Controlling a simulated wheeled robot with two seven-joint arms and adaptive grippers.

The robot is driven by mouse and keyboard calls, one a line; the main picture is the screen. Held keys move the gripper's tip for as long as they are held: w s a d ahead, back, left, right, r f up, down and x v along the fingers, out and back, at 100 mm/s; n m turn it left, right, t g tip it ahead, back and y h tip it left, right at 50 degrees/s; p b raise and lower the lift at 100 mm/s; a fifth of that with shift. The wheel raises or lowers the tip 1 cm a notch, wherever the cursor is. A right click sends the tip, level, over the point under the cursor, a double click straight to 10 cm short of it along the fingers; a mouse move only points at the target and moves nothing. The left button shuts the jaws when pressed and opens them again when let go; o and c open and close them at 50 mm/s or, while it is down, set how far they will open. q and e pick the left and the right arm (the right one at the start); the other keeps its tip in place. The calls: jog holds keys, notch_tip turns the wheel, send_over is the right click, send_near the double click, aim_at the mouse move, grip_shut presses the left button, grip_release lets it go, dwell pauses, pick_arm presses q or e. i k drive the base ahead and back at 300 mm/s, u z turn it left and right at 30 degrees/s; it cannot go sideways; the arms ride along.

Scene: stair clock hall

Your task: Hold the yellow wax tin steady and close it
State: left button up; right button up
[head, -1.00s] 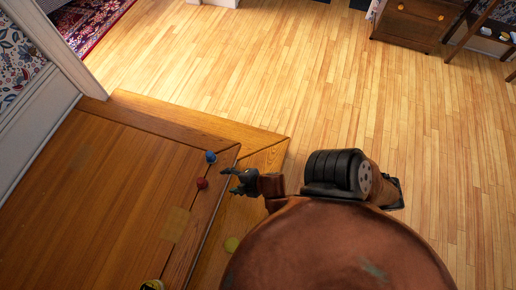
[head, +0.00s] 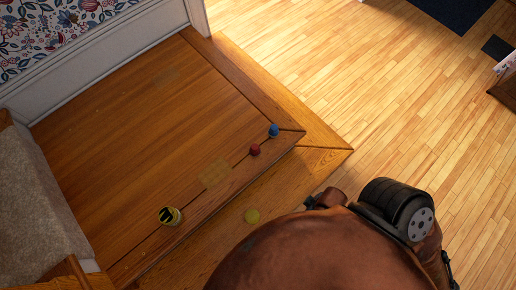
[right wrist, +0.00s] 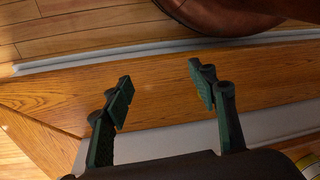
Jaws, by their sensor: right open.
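The yellow wax tin (head: 171,216), round with a dark striped top, sits on the wooden surface at lower left in the head view. A flat yellow disc (head: 252,216), possibly its lid, lies apart to the right, on the wooden border strip. My right gripper (right wrist: 160,82) is open and empty in the right wrist view, its green-padded fingers apart above a wooden strip. In the head view it is hidden by my arm. A yellow-edged round thing, perhaps the tin, is cut off at that wrist view's lower right corner (right wrist: 309,164). My left gripper is not in view.
A red ball-like thing (head: 255,149) and a blue one (head: 274,130) stand near the wooden surface's right corner. A patterned wall (head: 65,30) bounds the back and carpeted steps (head: 35,215) the left. Open plank floor (head: 390,90) lies right.

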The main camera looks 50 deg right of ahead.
aim_at(169, 216)
jog(key=u, duration=0.2)
jog(key=k, duration=1.4)
jog(key=z, duration=0.4)
